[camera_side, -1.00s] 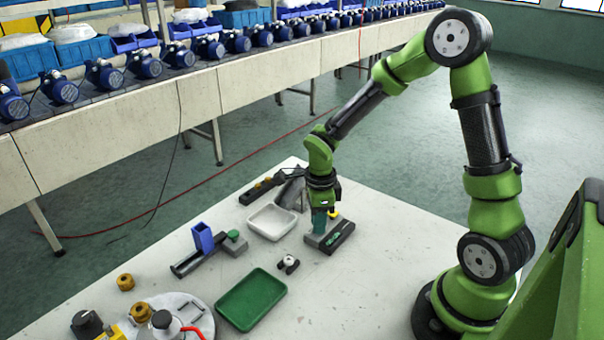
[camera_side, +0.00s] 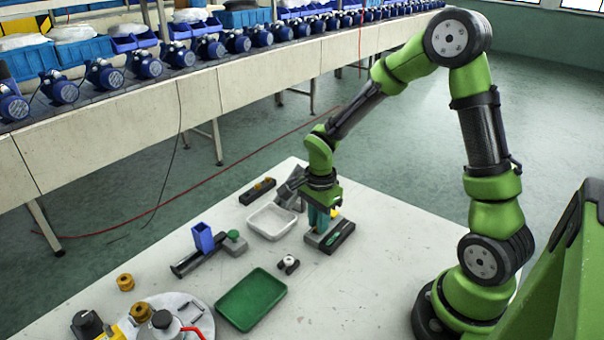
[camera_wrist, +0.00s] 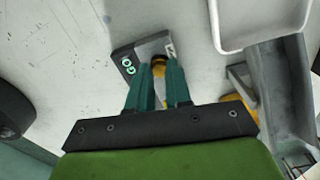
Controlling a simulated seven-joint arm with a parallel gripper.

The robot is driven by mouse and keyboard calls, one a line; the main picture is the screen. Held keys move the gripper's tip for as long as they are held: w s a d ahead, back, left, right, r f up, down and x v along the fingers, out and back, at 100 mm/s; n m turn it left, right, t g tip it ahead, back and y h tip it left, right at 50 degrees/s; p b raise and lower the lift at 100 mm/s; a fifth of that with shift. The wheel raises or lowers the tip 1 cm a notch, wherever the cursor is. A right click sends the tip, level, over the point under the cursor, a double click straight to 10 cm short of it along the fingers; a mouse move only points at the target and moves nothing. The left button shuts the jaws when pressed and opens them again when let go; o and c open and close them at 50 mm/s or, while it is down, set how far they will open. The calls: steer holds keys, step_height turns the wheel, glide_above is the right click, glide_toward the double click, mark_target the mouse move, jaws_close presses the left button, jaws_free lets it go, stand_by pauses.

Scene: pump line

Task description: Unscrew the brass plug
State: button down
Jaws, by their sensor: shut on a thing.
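The brass plug (camera_wrist: 159,70), brass-coloured with a dark band, shows between my fingertips in the wrist view. It stands at a block (camera_wrist: 138,58) marked "GO", part black and part grey. My gripper (camera_wrist: 159,82) has its two teal fingers shut on the plug. In the side view my gripper (camera_side: 319,228) points down at the same block (camera_side: 330,238), and its fingers hide the plug there. I cannot tell how far the plug sits in the block.
A white tray (camera_side: 272,237) lies left of the block, with a grey angled part (camera_side: 291,190) behind it. The table right of the block is clear.

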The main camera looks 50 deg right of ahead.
steer(key=c, duration=1.2)
jaws_free()
steer(key=shift+c, duration=0.2)
steer(key=shift+r, duration=2.25)
steer(key=shift+s+a+f+n, duration=0.1)
steer(key=shift+s+f+n, duration=0.1)
steer(key=shift+n, duration=0.7)
steer(key=s+a+r+n+t+y, duration=0.1)
steer(key=s+a+r+n+t, duration=0.2)
steer(key=s+r+n, duration=0.2)
steer(key=s+a+r+n+t+y, duration=0.1)
steer(key=s+a+r+n+t, duration=0.2)
steer(key=s+r+n, duration=0.3)
step_height(320, 180, up, 6)
steer(key=n+t, duration=0.1)
steer(key=n, duration=0.2)
steer(key=shift+a, duration=0.3)
